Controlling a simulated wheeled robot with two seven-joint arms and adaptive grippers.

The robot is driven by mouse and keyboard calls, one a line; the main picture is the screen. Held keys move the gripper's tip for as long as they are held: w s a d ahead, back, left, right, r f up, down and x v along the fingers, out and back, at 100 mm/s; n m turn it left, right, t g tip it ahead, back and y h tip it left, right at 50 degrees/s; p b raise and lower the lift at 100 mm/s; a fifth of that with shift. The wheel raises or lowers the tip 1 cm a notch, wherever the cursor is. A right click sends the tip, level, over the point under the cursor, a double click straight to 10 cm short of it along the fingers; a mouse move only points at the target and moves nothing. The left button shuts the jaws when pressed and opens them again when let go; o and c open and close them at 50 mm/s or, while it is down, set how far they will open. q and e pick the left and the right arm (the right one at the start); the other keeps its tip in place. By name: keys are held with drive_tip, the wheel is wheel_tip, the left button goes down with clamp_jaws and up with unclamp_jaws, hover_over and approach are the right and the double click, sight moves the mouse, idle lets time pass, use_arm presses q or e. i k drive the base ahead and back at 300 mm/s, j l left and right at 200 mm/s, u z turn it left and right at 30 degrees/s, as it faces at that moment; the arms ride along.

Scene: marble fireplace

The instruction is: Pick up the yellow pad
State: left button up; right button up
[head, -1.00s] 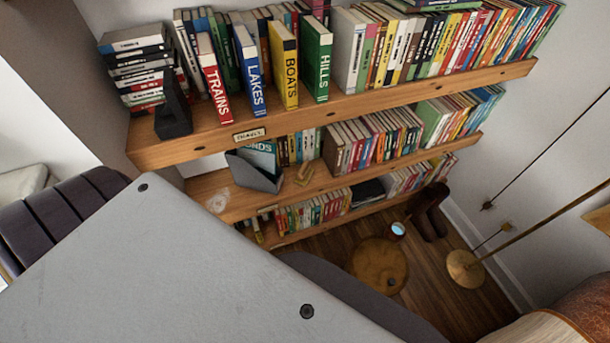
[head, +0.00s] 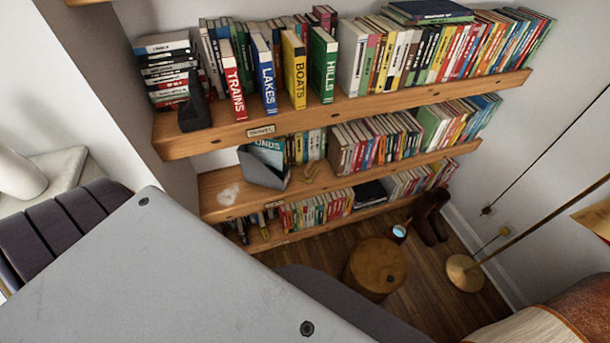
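I see no yellow pad that I can make out in the head view. The nearest yellow thing is the upright yellow book (head: 296,72) marked BOATS on the top shelf, between a blue book (head: 265,75) marked LAKES and a green book (head: 324,66) marked HILLS. Neither of my grippers is in view.
Three wooden shelves (head: 350,111) full of books fill the middle. A grey holder (head: 263,168) stands on the second shelf. A round wooden stool (head: 376,266) and a brass floor lamp (head: 466,268) stand on the floor at right. A pale marble ledge (head: 66,170) is at left.

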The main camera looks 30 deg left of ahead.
sight(308, 175)
drive_tip(key=k+l+u, duration=0.1)
drive_tip(key=u, duration=0.3)
drive_tip(key=k+u, duration=0.1)
drive_tip(key=u, duration=0.6)
